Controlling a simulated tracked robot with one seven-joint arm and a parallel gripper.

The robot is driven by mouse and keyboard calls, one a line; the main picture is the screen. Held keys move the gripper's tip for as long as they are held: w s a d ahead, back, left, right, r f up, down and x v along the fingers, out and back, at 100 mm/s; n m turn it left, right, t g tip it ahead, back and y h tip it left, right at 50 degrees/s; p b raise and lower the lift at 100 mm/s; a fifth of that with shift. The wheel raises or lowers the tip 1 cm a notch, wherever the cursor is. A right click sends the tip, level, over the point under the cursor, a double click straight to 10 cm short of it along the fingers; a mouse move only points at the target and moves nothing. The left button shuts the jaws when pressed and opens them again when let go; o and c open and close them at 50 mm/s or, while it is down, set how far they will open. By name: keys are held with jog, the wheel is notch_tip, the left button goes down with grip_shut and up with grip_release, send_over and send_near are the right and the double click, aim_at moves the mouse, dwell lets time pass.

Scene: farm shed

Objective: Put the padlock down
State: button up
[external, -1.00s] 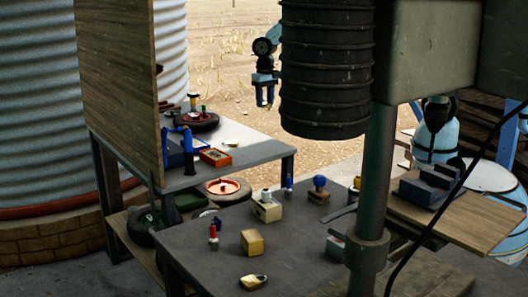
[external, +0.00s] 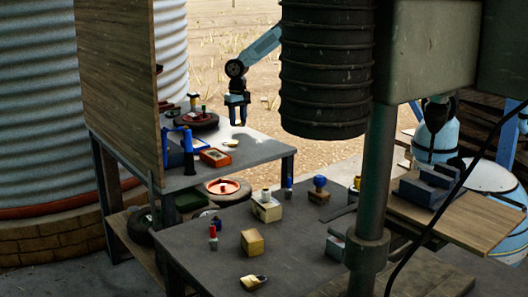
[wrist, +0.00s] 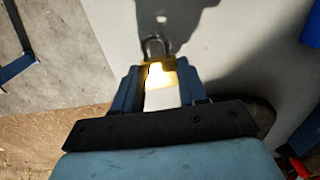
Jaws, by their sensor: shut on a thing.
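The padlock (wrist: 156,72), with a yellow body and a grey shackle, shows in the wrist view between the blue fingers of my gripper (wrist: 157,85). My gripper is shut on it, and the shackle points away past the fingertips. A dark shadow lies on the pale surface beyond it. In the external view my gripper (external: 237,120) points down above the far workbench (external: 250,152), near its back edge. The padlock is too small there to make out clearly, and I cannot tell its exact height above the bench.
On the far bench, an orange-red box (external: 215,157) and a blue item (external: 180,135) stand to the left, with a dark round tyre (external: 197,121) behind. The bench's right part looks mostly clear. A wooden panel (external: 118,85) edges its left side.

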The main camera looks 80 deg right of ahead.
aim_at(238, 122)
notch_tip(238, 122, down, 3)
jog(key=shift+f, duration=0.1)
jog(key=o, duration=1.1)
